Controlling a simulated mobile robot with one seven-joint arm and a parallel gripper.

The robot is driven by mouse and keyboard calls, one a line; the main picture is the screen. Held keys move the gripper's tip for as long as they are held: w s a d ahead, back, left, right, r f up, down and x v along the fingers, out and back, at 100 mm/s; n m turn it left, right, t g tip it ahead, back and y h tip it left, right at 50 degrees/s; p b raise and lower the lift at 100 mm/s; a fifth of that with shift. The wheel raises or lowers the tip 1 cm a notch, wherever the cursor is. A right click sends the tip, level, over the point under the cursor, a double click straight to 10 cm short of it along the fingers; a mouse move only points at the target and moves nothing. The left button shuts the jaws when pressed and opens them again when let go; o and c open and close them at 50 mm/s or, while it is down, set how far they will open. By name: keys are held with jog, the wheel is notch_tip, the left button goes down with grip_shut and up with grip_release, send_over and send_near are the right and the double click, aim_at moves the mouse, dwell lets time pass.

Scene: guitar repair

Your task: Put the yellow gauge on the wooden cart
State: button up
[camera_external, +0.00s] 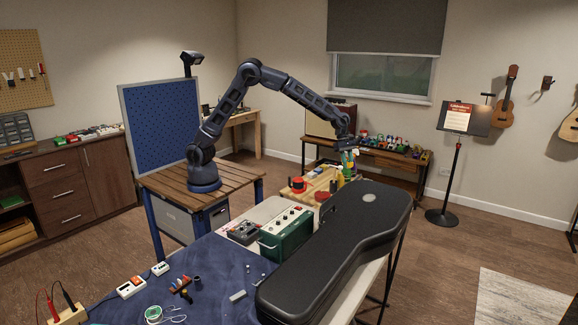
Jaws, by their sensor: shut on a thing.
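My gripper (349,148) is at the far right end of my arm, above the right end of a light wooden top. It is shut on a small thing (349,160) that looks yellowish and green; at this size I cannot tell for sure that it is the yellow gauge. The light wooden top (318,182), which looks like the wooden cart, is behind the guitar case and partly hidden by it. A yellow upright item (340,180) stands near its right end, just below my gripper.
Red round items (298,185) sit on the light wooden top. A black guitar case (345,225) and a green box with knobs (287,232) stand in front. A dark bench (378,157) with several colourful items is behind. A music stand (457,160) is at right.

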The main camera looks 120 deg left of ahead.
jog(key=s+a+n+y, duration=0.1)
jog(key=s+a+n, duration=0.1)
jog(key=s+a, duration=0.9)
jog(key=s+a+n, duration=0.1)
jog(key=s+a, duration=0.6)
jog(key=a, duration=0.8)
jog(key=s+a+n+y, duration=0.1)
jog(key=s+a+n, duration=0.1)
jog(key=s+a, duration=0.9)
jog(key=s+x, duration=0.1)
jog(key=x, duration=0.5)
jog(key=s+a+f+x, duration=0.1)
jog(key=s+x, duration=0.1)
jog(key=x, duration=0.5)
jog(key=s+x, duration=0.1)
jog(key=x, duration=0.6)
jog(key=shift+s+a+f, duration=0.15)
jog(key=shift+a+f, duration=0.15)
jog(key=shift+f, duration=2.55)
jog(key=shift+f, duration=0.1)
jog(key=o, duration=1.1)
jog(key=shift+c, duration=0.2)
